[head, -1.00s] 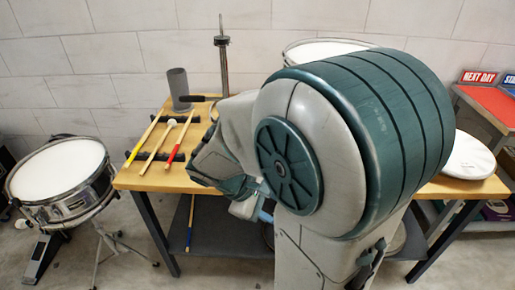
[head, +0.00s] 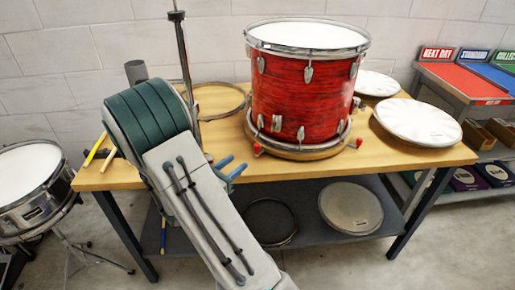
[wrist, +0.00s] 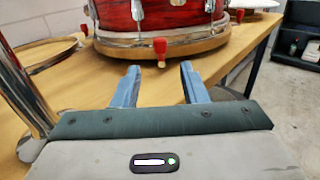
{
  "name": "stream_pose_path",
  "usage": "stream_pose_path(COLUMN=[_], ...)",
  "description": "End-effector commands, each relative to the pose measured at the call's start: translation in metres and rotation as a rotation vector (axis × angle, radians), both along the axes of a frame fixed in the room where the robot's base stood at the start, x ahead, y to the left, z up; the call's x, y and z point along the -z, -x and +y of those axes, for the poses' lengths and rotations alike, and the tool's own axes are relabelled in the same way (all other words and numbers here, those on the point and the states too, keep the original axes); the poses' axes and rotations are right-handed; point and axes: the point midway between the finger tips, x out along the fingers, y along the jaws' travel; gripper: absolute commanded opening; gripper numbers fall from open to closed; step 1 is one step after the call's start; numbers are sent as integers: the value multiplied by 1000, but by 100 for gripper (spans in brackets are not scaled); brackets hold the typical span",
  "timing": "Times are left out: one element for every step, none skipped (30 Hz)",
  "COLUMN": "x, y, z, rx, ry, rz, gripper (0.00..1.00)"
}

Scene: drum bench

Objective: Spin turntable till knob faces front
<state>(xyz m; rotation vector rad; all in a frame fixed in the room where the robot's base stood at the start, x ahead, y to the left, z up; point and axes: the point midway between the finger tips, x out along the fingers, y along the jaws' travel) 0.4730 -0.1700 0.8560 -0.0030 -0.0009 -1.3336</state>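A red drum (head: 303,95) with a white head stands upright on a round wooden turntable (head: 300,153) on the bench. Small red knobs sit around the turntable's edge. One knob (head: 258,150) is at front left in the head view, and another (head: 358,143) is at the right. In the wrist view, a knob (wrist: 160,50) stands centrally beyond the gripper, with others at the right (wrist: 239,15) and left (wrist: 83,28). My gripper (head: 230,170) is at the bench's front edge, left of the drum. Its blue fingers (wrist: 160,80) are apart, empty and short of the central knob.
A chrome stand (head: 186,75) rises left of the drum, with a hoop (head: 218,102) behind. White drumheads (head: 418,122) lie at the bench's right. Drumsticks (head: 95,148) lie at the left. A snare drum (head: 30,180) stands on the floor. The front bench strip right of my gripper is clear.

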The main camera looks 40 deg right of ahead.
Motion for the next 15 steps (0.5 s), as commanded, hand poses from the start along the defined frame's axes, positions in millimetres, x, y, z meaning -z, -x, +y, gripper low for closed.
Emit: stream_pose_path(x=[0,0,0,0,0,-1,-1,0,0,0,0,0,0,0,0], y=[-2,-3,-5,-6,-8,-10,-11,-13,-15,-16,-17,-19,-20,-21,-22], z=[-12,-18,-27,-33,-40,-48,-55,-61,-68,-73,-78,-84,-88,-92,-96], rx=[7,6,8,6,7,6,7,6,6,6,6,5,5,5,4], ry=[0,0,0,0,-1,0,0,0,-1,-1,-1,-1,-1,-1,-1], rz=[-1,-1,-1,0,-1,-2,-2,-1,-1,-1,-1,-1,-1,-2,-2], gripper=[39,39,39,39,39,39,39,39,39,39,39,39,39,39,39])
